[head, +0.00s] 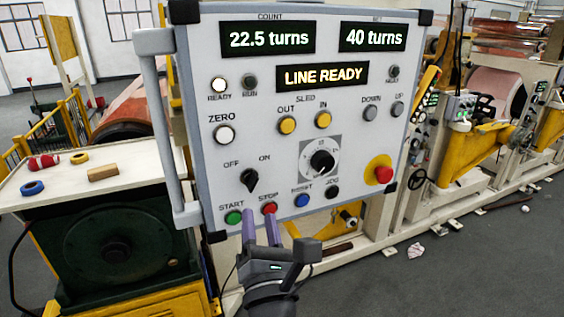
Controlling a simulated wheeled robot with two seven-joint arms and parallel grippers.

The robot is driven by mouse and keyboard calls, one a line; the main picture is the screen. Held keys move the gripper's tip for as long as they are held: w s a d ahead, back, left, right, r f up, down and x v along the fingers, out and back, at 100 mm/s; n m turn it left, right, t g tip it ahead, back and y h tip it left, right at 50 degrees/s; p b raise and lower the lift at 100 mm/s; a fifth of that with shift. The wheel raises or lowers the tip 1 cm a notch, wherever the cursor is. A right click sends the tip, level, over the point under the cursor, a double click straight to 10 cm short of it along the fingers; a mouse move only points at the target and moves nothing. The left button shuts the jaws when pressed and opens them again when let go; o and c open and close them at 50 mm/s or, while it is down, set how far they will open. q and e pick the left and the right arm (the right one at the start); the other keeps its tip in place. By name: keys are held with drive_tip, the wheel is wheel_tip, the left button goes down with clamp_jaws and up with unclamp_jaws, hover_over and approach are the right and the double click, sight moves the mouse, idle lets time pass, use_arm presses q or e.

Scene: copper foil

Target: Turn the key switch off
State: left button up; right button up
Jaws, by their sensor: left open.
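The key switch (250,181) is a small black knob on the lower left of a light grey control panel (300,105). OFF is printed to its upper left and ON to its upper right. The knob is too small to read its setting for sure. My left gripper (260,217) comes up from below with two purple fingers apart and nothing visible between them. Its fingertips are at the panel's lower edge, below the key switch and near the red STOP button (269,208). It appears apart from the switch. My right gripper is not in view.
The green START button (233,217), blue RESET button (302,200) and red emergency knob (383,174) are nearby. A grey handle bar (170,130) runs along the panel's left side. The display reads LINE READY. A white-topped bench (125,172) with small items stands left.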

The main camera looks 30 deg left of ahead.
sight(254, 184)
use_arm(q)
drive_tip(key=p+x, duration=0.2)
drive_tip(key=x, duration=0.5)
drive_tip(key=shift+w+a, duration=0.1)
drive_tip(key=shift+a, duration=0.05)
clamp_jaws()
